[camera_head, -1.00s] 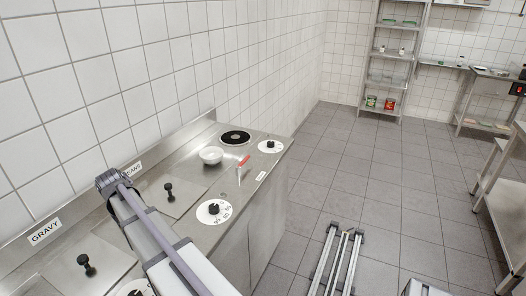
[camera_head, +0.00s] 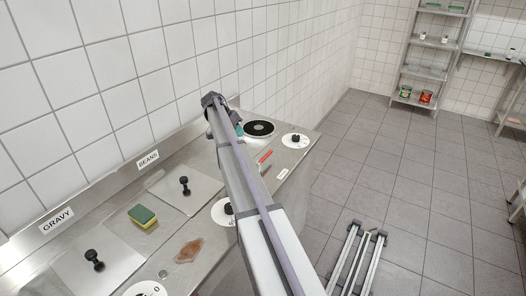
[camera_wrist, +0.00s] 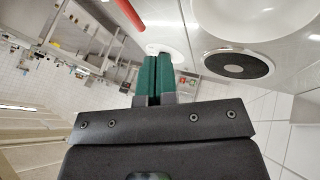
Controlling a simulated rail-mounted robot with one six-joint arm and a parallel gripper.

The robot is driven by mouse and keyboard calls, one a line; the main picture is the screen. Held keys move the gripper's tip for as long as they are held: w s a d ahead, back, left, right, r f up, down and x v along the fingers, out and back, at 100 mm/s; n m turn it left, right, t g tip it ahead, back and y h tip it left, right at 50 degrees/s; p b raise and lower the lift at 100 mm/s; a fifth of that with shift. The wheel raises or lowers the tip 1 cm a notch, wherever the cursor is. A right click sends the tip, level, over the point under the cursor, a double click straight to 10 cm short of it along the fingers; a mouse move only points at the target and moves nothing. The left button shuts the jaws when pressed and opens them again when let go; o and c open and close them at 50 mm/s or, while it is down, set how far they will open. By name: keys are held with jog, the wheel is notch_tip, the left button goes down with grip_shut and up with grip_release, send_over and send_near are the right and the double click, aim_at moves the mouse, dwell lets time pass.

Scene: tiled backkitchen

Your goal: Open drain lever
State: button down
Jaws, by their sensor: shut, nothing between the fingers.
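The drain lever (camera_head: 265,157) is a red handle at the front of the steel counter, just right of my arm in the head view. In the wrist view, the red lever (camera_wrist: 130,13) shows at the top edge, left of my fingers. My gripper (camera_wrist: 154,58) has green fingers, shut together and empty. In the head view, the gripper (camera_head: 239,129) is mostly hidden behind my arm, near the back hot plate. The fingers look apart from the lever; the exact gap is hard to tell. The lever's base is partly hidden.
A black hot plate (camera_head: 258,128) and white dials (camera_head: 295,141) are on the counter. A white bowl (camera_wrist: 240,14) is close to my gripper. A sponge (camera_head: 142,216), a brown stain (camera_head: 189,250) and knobbed lids (camera_head: 185,186) lie left. The tiled wall (camera_head: 150,70) borders the counter.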

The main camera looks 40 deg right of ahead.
jog(key=b+x, duration=0.8)
jog(key=x, duration=0.2)
jog(key=shift+w+a+f+b, duration=0.15)
jog(key=shift+f+b, duration=0.05)
jog(key=shift+b, duration=0.15)
jog(key=s, duration=0.1)
jog(key=s+d, duration=0.1)
jog(key=s, duration=0.1)
jog(key=shift+s+d+f, duration=0.2)
jog(key=shift+s+d, duration=0.2)
jog(key=shift+s, duration=0.05)
